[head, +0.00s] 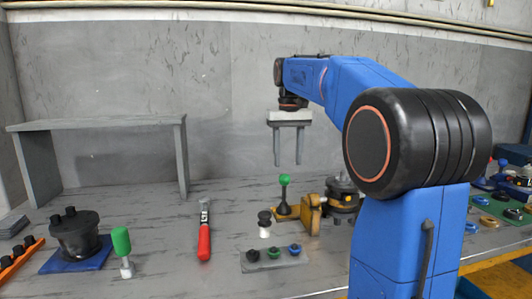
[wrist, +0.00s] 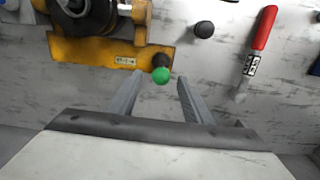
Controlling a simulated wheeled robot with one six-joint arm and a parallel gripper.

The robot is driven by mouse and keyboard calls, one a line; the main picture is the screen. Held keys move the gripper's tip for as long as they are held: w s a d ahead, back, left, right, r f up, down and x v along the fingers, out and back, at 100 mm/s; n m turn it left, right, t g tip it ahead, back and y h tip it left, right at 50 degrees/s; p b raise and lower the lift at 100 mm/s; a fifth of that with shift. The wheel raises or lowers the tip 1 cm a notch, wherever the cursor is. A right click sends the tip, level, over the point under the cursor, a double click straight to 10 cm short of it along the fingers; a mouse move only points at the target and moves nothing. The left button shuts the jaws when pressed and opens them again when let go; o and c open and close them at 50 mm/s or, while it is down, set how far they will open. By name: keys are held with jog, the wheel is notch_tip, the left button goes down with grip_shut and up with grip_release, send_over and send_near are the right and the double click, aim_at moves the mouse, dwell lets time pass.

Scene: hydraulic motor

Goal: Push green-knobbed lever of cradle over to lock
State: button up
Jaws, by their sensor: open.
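The green-knobbed lever (head: 284,181) stands upright at the left side of the yellow cradle (head: 311,214) in the head view. In the wrist view its green knob (wrist: 161,75) shows close to the cradle's label edge, with the yellow cradle (wrist: 90,50) at the upper left. A dark motor body (head: 343,193) sits in the cradle. My gripper (head: 287,163) is open and empty, pointing down above and just behind the lever in the head view. In the wrist view my gripper (wrist: 156,82) has its fingers apart, with the knob beyond and between the tips. No contact is visible.
A red-handled tool (head: 204,235) lies left of the cradle. A black-topped white peg (head: 265,224) and a grey tray (head: 275,264) with several knobs stand in front. A green-handled tool (head: 122,250) and black pot (head: 75,235) are at left. A grey shelf (head: 100,122) stands behind.

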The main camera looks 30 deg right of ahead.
aim_at(284, 180)
jog(key=shift+w+r, duration=0.15)
jog(key=shift+w, duration=0.75)
jog(key=shift+f, duration=4.5)
jog(key=c, duration=0.7)
